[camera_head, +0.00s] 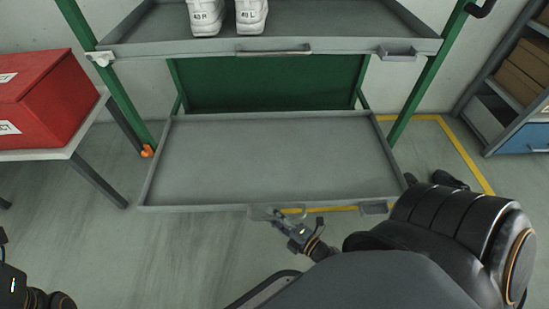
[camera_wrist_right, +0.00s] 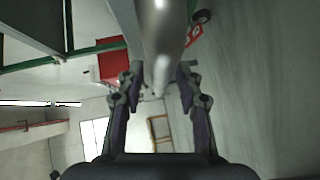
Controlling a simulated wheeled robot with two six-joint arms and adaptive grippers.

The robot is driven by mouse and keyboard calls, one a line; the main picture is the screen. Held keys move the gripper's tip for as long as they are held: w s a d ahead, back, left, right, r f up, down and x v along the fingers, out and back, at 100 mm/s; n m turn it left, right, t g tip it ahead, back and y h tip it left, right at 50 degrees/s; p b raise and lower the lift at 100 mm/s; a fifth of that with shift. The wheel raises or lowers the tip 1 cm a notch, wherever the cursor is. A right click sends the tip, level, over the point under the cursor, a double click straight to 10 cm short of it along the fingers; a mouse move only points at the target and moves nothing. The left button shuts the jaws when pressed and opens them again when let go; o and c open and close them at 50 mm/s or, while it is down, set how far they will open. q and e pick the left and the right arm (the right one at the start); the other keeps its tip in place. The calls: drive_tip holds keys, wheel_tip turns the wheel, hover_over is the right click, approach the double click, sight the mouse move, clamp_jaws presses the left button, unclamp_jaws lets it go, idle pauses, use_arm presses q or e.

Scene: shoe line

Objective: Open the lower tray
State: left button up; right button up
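The lower tray (camera_head: 270,155) is a wide, empty grey tray in a green rack. It stands out toward me, with its front edge well ahead of the rack's posts. My right gripper (camera_head: 270,214) is at the middle of the tray's front edge, at its handle. In the right wrist view, a smooth metal bar, the handle (camera_wrist_right: 163,30), runs between the fingers of my right gripper (camera_wrist_right: 160,80). The fingertips are close against both its sides. Only dark parts of my left arm show at the lower left; its gripper is not visible.
The upper tray (camera_head: 180,52) holds a pair of white shoes (camera_head: 228,15). A red box (camera_head: 45,90) sits on a table (camera_head: 60,152) at the left. A shelf (camera_head: 500,125) with boxes stands at the right.

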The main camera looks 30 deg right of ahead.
drive_tip(key=v, duration=1.2)
